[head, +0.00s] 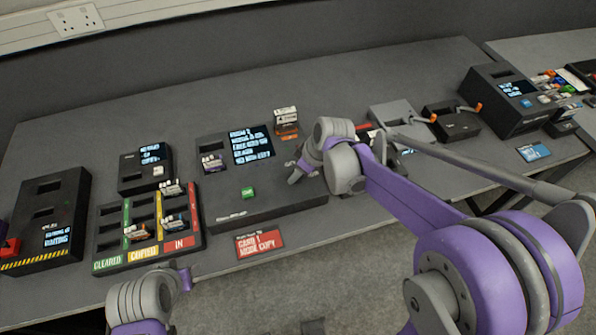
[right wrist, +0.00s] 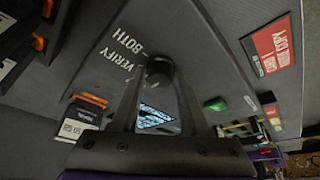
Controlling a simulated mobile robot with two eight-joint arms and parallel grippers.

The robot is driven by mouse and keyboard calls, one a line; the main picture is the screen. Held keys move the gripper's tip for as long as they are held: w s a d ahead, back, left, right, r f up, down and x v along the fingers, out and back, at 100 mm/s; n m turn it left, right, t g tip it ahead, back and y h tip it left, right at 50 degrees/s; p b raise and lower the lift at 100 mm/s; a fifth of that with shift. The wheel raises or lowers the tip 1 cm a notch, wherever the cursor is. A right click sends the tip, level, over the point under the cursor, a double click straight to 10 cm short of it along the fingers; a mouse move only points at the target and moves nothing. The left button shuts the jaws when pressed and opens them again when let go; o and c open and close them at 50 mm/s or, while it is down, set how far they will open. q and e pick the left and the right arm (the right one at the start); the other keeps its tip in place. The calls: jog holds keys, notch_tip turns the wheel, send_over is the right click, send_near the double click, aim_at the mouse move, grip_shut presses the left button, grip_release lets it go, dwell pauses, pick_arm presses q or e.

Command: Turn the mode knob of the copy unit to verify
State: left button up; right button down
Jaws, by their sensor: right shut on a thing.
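The copy unit (head: 235,205) is a dark sloped box in the middle of the table, with a lit text screen (head: 250,143) and a green button (head: 248,193). My right gripper (head: 298,172) is at its right side. In the right wrist view the round black mode knob (right wrist: 158,69) sits between the two fingertips, which are shut on it. White labels VERIFY (right wrist: 112,63) and BOTH (right wrist: 132,38) show beside the knob. The knob's pointer cannot be made out. My left arm shows at the lower left in the head view; its fingers cannot be made out.
A red card (head: 260,243) lies before the unit. A sorting tray (head: 148,228) with cartridges stands to its left, with a smaller screen unit (head: 145,169) behind. Boxes with orange-tipped levers (head: 452,122) and a larger screen unit (head: 505,100) stand to the right.

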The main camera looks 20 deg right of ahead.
jog(key=m, duration=0.2)
jog(key=m+t+h, duration=0.1)
jog(key=m, duration=0.1)
jog(key=shift+s+a+m+h+b, duration=0.1)
jog(key=shift+a+m+h+b, duration=0.05)
jog(key=shift+m+h+b, duration=0.2)
jog(key=shift+m+h, duration=0.45)
jog(key=shift+m, duration=1.1)
jog(key=shift+c, duration=2.1)
grip_release()
jog(key=shift+r, duration=0.1)
jog(key=v, duration=1)
jog(key=shift+s+a+r+p, duration=0.15)
jog(key=shift+s+r+p, duration=0.1)
jog(key=shift+s+p, duration=0.1)
